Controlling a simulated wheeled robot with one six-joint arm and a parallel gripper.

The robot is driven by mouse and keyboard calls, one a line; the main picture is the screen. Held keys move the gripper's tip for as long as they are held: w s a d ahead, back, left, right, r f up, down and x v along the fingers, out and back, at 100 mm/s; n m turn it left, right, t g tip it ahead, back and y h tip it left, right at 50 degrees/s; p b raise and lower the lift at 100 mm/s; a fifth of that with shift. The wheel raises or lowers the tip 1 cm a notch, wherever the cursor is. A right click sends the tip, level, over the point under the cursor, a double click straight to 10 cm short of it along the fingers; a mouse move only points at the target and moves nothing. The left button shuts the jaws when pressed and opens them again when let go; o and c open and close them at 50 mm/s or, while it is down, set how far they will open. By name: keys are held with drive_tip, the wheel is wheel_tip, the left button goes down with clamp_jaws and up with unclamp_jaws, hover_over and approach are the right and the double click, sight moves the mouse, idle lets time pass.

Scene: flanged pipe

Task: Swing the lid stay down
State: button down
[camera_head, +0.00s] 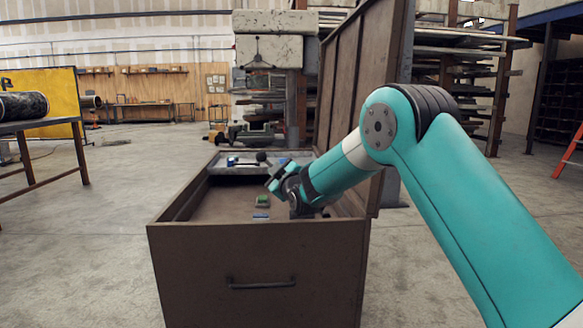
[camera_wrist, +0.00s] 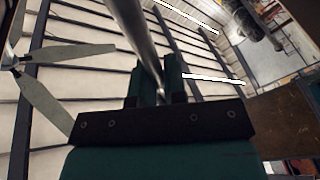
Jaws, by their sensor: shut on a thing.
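The lid stay shows in the wrist view as a grey metal rod (camera_wrist: 133,32), running from the top edge down between the fingers of my gripper (camera_wrist: 154,68). The gripper is shut on the rod. In the head view my gripper (camera_head: 276,178) is low over the inside of the open chest (camera_head: 255,262). I cannot make out the stay there; my arm covers that area. The chest's brown lid (camera_head: 345,75) stands raised along the right side.
A grey tray (camera_head: 225,170) at the chest's far end holds small tools. A green item (camera_head: 262,201) and a blue item (camera_head: 261,216) lie on the chest floor. A machine (camera_head: 268,60) stands behind. The floor left of the chest is clear.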

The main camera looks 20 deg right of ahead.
drive_tip(key=shift+w+a+f+n+g, duration=0.2)
drive_tip(key=shift+a+f+n, duration=0.4)
drive_tip(key=shift+f, duration=0.2)
drive_tip(key=shift+w+a+f+n+g, duration=0.2)
drive_tip(key=shift+a+f+n, duration=0.3)
drive_tip(key=shift+a+f, duration=0.25)
drive_tip(key=c, duration=1.2)
unclamp_jaws()
drive_tip(key=shift+o, duration=0.2)
drive_tip(key=shift+d, duration=0.1)
drive_tip(key=s+d, duration=0.1)
drive_tip(key=s, duration=1.6)
drive_tip(key=shift+s+d+f, duration=0.15)
drive_tip(key=shift+s+d, duration=0.05)
drive_tip(key=shift+d, duration=0.05)
drive_tip(key=shift+c, duration=0.3)
